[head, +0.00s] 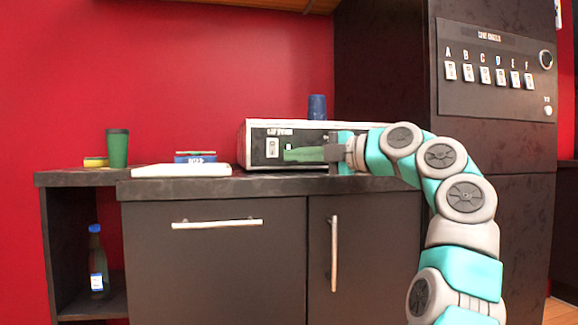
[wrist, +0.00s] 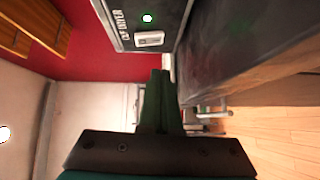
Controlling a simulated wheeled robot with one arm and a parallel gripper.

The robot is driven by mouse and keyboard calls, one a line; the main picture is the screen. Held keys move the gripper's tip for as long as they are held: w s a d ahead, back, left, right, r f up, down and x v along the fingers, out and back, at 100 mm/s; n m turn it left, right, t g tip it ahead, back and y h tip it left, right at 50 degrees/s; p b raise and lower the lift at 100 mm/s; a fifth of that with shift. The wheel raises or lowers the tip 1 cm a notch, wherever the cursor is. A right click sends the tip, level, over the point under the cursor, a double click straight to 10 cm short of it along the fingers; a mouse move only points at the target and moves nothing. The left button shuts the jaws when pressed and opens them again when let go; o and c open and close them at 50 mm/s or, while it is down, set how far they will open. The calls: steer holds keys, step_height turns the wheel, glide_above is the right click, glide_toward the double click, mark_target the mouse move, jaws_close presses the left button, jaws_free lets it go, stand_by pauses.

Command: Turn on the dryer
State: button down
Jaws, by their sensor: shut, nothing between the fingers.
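The dryer (head: 330,126) is a wide box with a white top and dark front, standing on the dark counter. Its front has a label and a white rocker switch (head: 272,148). In the wrist view the label reads "CUP DRYER", next to the switch (wrist: 149,38), and a small green light (wrist: 147,18) glows beyond it. My gripper (head: 286,153) is in front of the dryer, its green fingers pointing left, tips just right of the switch. In the wrist view the closed fingers (wrist: 160,72) end close to the switch; I cannot tell whether they touch the panel.
A blue cup (head: 317,107) stands on the dryer. A green cup (head: 117,148), a sponge (head: 95,162) and a white slab (head: 180,170) with a blue box (head: 195,157) are on the counter at left. A panel of switches A to F (head: 490,75) is on the tall cabinet at right.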

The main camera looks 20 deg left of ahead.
steer(key=v, duration=0.8)
steer(key=shift+f, duration=0.4)
